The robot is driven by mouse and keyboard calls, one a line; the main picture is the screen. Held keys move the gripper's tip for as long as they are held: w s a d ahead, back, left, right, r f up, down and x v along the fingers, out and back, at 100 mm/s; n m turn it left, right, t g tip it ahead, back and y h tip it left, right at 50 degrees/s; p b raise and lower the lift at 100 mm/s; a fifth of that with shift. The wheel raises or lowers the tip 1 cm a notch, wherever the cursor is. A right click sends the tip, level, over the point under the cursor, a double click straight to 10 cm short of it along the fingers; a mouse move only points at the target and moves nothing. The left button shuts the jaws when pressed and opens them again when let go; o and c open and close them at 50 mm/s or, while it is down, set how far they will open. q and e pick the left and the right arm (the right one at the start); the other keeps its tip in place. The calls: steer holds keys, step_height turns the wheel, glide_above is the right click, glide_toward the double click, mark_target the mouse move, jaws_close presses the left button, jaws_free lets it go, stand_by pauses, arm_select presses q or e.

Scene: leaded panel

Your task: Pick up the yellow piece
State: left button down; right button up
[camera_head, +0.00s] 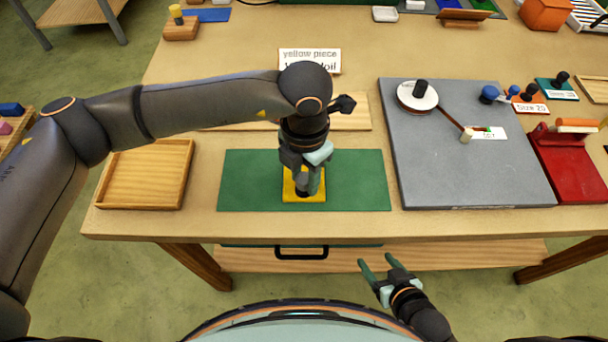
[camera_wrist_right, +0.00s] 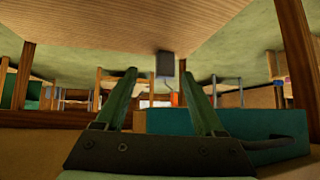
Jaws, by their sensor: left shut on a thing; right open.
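The yellow piece (camera_head: 290,190) is a flat yellow square lying on the green mat (camera_head: 360,182) in the head view. My left gripper (camera_head: 304,190) is directly above it, pointing down, and is shut on a dark part at the middle of the piece. The fingers hide much of that part, and I cannot tell whether the piece is lifted off the mat. My right gripper (camera_head: 377,270) is open and empty in front of the table's front edge. Its two green fingers also show in the right wrist view (camera_wrist_right: 163,100), apart with nothing between them.
An empty wooden tray (camera_head: 186,188) is left of the mat. A grey board (camera_head: 470,170) with a white disc (camera_head: 418,96) is to the right. A label card (camera_head: 310,58) stands behind my left wrist. A red stand (camera_head: 575,170) is at far right. A drawer handle (camera_head: 301,254) is below the table edge.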

arm_select(q)
steer(key=shift+r, duration=0.1)
steer(key=shift+r, duration=0.5)
steer(key=s+d+r+b, duration=0.3)
steer(key=s+d+r, duration=0.4)
steer(key=s+r, duration=0.5)
steer(key=shift+d+b, duration=0.15)
steer(key=shift+b, duration=0.2)
steer(key=c, duration=1.1)
jaws_free()
steer(key=shift+c, duration=0.2)
jaws_close()
